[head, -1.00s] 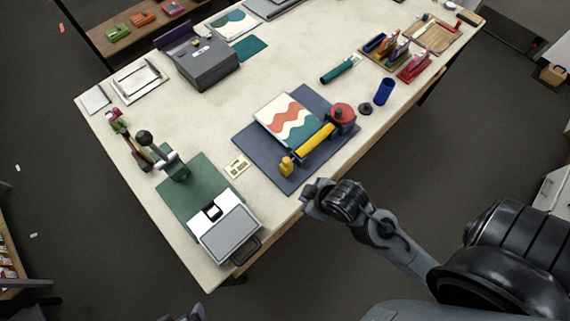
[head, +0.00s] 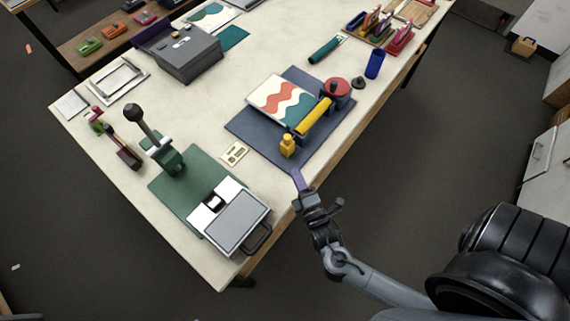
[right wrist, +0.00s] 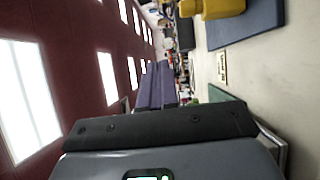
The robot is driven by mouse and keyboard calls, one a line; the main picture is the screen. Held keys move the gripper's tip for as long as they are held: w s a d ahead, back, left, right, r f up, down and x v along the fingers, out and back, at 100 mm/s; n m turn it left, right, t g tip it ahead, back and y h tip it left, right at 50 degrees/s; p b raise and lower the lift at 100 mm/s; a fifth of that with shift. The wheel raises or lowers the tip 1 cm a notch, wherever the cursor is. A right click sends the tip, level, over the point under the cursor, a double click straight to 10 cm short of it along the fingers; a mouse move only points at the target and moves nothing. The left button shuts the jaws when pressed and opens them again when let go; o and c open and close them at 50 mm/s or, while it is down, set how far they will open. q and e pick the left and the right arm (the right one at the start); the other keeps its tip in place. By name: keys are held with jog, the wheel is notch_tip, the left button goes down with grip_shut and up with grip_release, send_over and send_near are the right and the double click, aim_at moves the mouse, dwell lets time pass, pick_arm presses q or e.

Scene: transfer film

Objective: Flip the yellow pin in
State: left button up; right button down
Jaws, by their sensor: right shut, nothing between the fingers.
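A yellow upright piece (head: 288,146), which looks like the yellow pin, stands at the near end of a yellow roller (head: 314,116) on a dark blue base (head: 262,134). In the right wrist view a yellow part (right wrist: 222,8) shows at the top edge, partly cut off, above the blue base (right wrist: 245,25). My right gripper (head: 297,175) is at the table's front edge, just short of the base's near corner and apart from the yellow piece. Its purple fingers (right wrist: 155,88) are together and empty. My left gripper is out of view.
A green mat (head: 165,189) with a lever press and a grey hinged plate (head: 232,219) lies to the left. A small card (head: 235,153) lies between mat and base. A red knob (head: 338,87) and blue cup (head: 375,64) stand to the right.

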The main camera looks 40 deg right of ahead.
pick_arm(q)
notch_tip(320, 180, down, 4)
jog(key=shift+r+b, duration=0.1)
jog(key=shift+b, duration=1.15)
pick_arm(e)
jog(key=shift+g, duration=0.3)
jog(key=f, duration=0.2)
jog(key=a+f, duration=0.1)
jog(key=f, duration=0.2)
jog(key=shift+w, duration=0.1)
jog(key=p, duration=0.1)
send_near(287, 145)
jog(key=w+a+r, duration=0.2)
jog(key=w, duration=0.3)
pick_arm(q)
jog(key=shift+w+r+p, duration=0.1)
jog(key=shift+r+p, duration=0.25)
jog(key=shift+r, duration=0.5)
pick_arm(e)
jog(key=d, duration=0.1)
jog(key=w+d, duration=0.1)
jog(key=d, duration=0.1)
jog(key=shift+w+d+r, duration=0.1)
jog(key=shift+w+d, duration=0.15)
jog(key=shift+w, duration=0.15)
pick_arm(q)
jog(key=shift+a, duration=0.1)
